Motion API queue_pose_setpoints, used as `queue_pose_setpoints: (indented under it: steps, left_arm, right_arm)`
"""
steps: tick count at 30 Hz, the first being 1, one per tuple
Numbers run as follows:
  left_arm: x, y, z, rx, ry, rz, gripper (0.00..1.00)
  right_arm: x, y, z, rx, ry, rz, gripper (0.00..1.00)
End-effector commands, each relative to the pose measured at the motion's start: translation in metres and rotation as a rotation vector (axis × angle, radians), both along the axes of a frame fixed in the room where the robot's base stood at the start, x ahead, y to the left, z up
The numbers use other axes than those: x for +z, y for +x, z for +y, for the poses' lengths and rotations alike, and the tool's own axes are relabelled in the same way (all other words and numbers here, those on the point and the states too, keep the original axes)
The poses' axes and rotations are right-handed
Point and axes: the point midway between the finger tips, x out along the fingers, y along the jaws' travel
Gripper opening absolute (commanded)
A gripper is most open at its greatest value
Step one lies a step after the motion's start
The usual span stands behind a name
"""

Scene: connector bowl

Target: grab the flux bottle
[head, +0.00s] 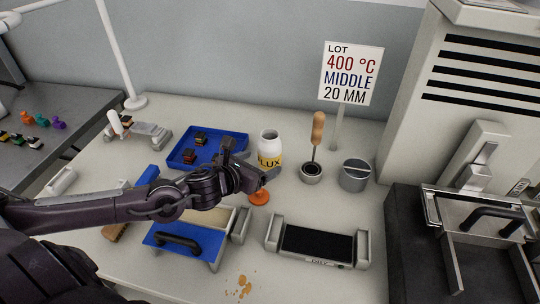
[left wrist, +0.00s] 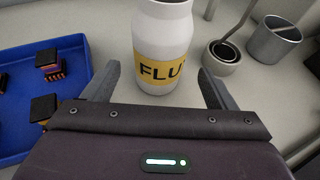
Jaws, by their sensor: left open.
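The flux bottle (head: 268,143) is white with a yellow label and stands upright on the table, behind my left gripper in the head view. In the left wrist view the bottle (left wrist: 161,40) stands just ahead, between the lines of the two fingers. My left gripper (head: 260,168) is open, with nothing held; its fingers (left wrist: 160,85) show on either side of the bottle's lower part. I cannot tell whether either finger touches it. The bottle's top is cut off in the left wrist view. My right gripper is not in view.
A blue tray (head: 237,152) with dark connectors lies left of the bottle. A holder (head: 311,174) with a wooden-handled tool and a grey cup (head: 355,176) stand to its right. An orange object (head: 260,197) is in front. A sign (head: 350,75) stands behind.

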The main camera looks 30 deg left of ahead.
Motion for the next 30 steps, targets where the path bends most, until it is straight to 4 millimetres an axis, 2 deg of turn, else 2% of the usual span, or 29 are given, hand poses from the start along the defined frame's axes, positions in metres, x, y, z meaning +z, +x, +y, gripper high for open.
queue_pose_setpoints:
  steps: [6, 9, 19, 30]
  left_arm:
    - [-0.008, 0.026, -0.002, 0.004, -0.007, -0.004, 0.79]
    - [-0.012, 0.033, -0.003, 0.001, -0.003, -0.002, 0.79]
    - [-0.015, 0.036, -0.004, -0.001, -0.001, -0.001, 0.78]
    - [-0.015, 0.036, -0.004, -0.001, -0.001, -0.001, 0.29]
  right_arm:
    - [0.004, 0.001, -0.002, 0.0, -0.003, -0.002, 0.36]
    - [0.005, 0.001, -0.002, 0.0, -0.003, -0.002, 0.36]
    - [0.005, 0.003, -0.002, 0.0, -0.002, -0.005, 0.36]
    - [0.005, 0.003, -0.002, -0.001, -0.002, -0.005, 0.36]
